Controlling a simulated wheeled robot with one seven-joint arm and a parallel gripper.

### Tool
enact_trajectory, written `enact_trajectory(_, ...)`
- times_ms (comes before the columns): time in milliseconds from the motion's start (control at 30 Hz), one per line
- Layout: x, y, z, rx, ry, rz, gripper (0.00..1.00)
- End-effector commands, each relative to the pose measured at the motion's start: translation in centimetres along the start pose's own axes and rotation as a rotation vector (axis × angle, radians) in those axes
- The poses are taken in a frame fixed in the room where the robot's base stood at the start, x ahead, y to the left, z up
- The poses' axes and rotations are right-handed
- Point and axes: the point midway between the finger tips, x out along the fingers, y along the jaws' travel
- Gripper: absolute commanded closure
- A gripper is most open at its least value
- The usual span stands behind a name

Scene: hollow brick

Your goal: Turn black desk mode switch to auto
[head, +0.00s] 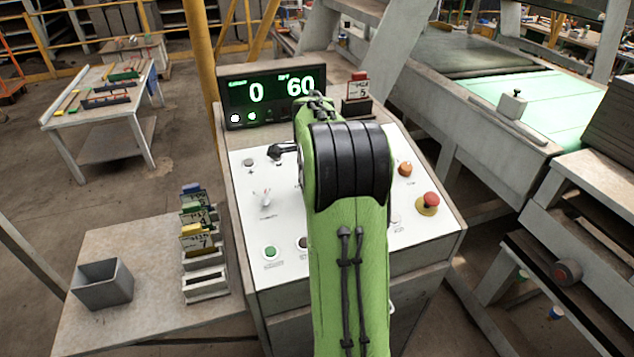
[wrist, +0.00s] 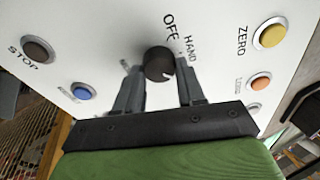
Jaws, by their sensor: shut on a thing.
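The black mode switch (wrist: 159,62) is a round knob on the white desk panel in the wrist view. The labels OFF and HAND stand beside it; a small label on its left is partly covered by a finger, and I cannot read it. A small pale mark shows on the knob's lower right edge. My gripper (wrist: 157,72) is shut on the knob, one finger on each side. In the head view my green arm covers the middle of the desk (head: 250,187), and I cannot make out the knob there.
The wrist view shows a dark STOP button (wrist: 38,49), a blue button (wrist: 81,92), a yellow ZERO button (wrist: 269,35) and an orange button (wrist: 260,82) around the knob. In the head view a red emergency button (head: 429,201) stands at right and a display (head: 270,95) behind.

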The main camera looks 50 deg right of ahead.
Motion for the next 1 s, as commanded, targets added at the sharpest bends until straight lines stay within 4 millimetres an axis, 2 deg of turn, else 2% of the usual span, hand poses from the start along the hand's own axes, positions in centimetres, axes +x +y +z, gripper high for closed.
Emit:
enact_trajectory(533, -0.07, -0.07, 0.00, 0.023, 0.000, 0.000, 0.92)
enact_trajectory(567, -0.07, -0.07, 0.00, 0.023, 0.000, 0.000, 0.57)
enact_trajectory(667, -0.06, -0.05, 0.00, 0.022, 0.000, 0.000, 0.41)
enact_trajectory(700, -0.06, -0.05, 0.00, 0.022, 0.000, 0.000, 0.38)
enact_trajectory(1000, -0.40, -0.04, 0.00, 0.021, 0.000, 0.001, 0.38)
